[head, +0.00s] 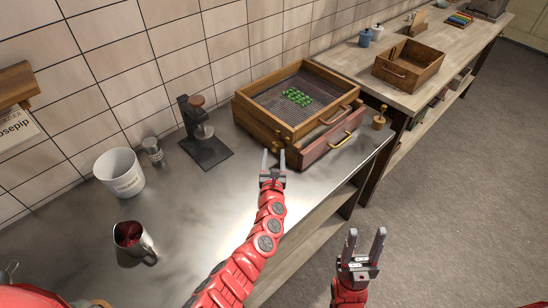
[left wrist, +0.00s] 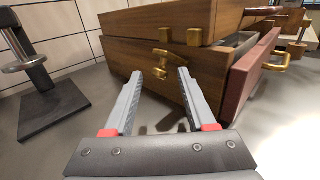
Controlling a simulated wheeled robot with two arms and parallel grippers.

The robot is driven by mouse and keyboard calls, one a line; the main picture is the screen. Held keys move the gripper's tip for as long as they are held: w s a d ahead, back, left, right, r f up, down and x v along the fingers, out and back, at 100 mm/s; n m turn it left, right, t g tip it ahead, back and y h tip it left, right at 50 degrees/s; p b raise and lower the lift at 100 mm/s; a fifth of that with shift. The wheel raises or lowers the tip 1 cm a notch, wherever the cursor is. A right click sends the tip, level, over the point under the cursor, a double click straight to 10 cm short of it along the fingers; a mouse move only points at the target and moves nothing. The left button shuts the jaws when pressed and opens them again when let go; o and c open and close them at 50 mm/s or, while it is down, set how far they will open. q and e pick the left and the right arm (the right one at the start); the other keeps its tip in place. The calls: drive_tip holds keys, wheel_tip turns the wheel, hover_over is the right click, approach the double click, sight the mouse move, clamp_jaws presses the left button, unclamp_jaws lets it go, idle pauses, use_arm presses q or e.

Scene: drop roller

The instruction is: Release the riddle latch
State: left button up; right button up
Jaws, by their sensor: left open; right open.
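The riddle (head: 283,97), a wooden-framed mesh tray with green pieces on it, sits on top of a wooden box (left wrist: 135,52). On the box's near side, in the left wrist view, a brass latch (left wrist: 161,64) hangs below small brass fittings (left wrist: 194,37) at the seam. My left gripper (head: 273,160) is open and empty, just in front of that side. In the left wrist view its fingertips (left wrist: 158,78) point at the latch area, apparently short of touching it. My right gripper (head: 365,246) is open and empty, out over the floor in front of the counter.
A reddish drawer (head: 331,138) with a brass handle sticks out of the box's right side. A black stand (head: 205,140), a small jar (head: 153,151), a white bucket (head: 120,174) and a metal jug (head: 134,240) stand to the left. The counter between is clear.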

use_arm(q)
drive_tip(key=shift+w, duration=0.1)
drive_tip(key=shift+c, duration=0.2)
clamp_jaws()
drive_tip(key=f+b, duration=0.1)
drive_tip(key=b, duration=0.4)
drive_tip(key=shift+f+n+t, duration=0.15)
drive_tip(key=shift+n+t, duration=0.25)
drive_tip(key=shift+d+r, duration=0.1)
drive_tip(key=shift+r, duration=0.2)
drive_tip(key=shift+o, duration=0.2)
unclamp_jaws()
